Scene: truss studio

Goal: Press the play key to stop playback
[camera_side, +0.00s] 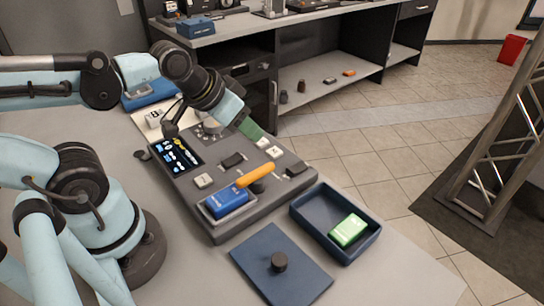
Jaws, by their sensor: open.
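A grey console (215,226) stands on the table with a lit screen (178,156) at its left side. Its top carries a pale key (203,181) with a small mark, a dark key (232,160), two more pale keys (275,153) farther back and another dark key (297,168) at the right. The marks are too small to tell which is the play key. My gripper (177,126) is open, above the far left part of the console near the screen's far end. It looks empty, and I cannot tell whether it touches anything.
To the right are a navy tray (306,215) holding a green block (348,230), and a flat blue panel (262,246) with a black knob (279,262). The table's near right corner is clear.

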